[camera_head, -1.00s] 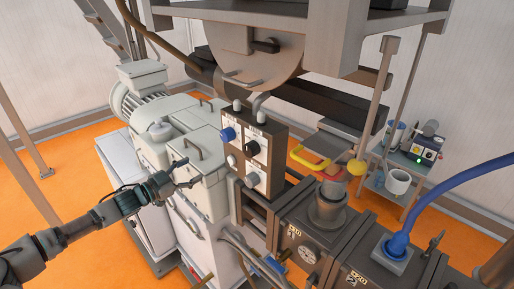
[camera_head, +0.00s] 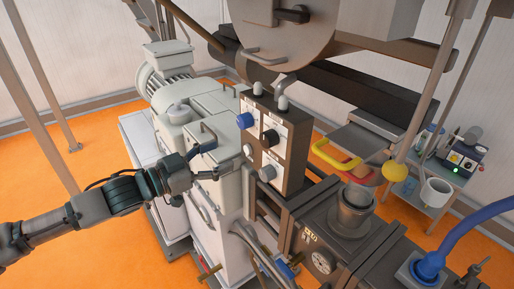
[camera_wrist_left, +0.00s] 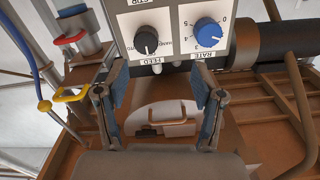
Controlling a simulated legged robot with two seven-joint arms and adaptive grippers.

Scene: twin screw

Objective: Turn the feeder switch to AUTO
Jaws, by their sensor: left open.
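The control panel (camera_head: 276,150) is a dark box with a pale face. Its black knob (camera_head: 269,137) sits right of a blue knob (camera_head: 245,120). In the left wrist view, which shows the labels upside down, the black knob (camera_wrist_left: 146,43) is by the label FEED and the blue knob (camera_wrist_left: 208,33) by RATE. I cannot tell for sure where the black knob points. My left gripper (camera_head: 225,160) is open and empty, in front of the panel's left side, apart from the knobs. In the wrist view its fingers (camera_wrist_left: 158,75) lie below both knobs. My right gripper is not visible.
A white machine housing (camera_head: 190,125) with a motor stands behind my left gripper. A yellow handle (camera_head: 337,157) and a feed funnel (camera_head: 355,205) are right of the panel. A small cart (camera_head: 430,190) stands far right.

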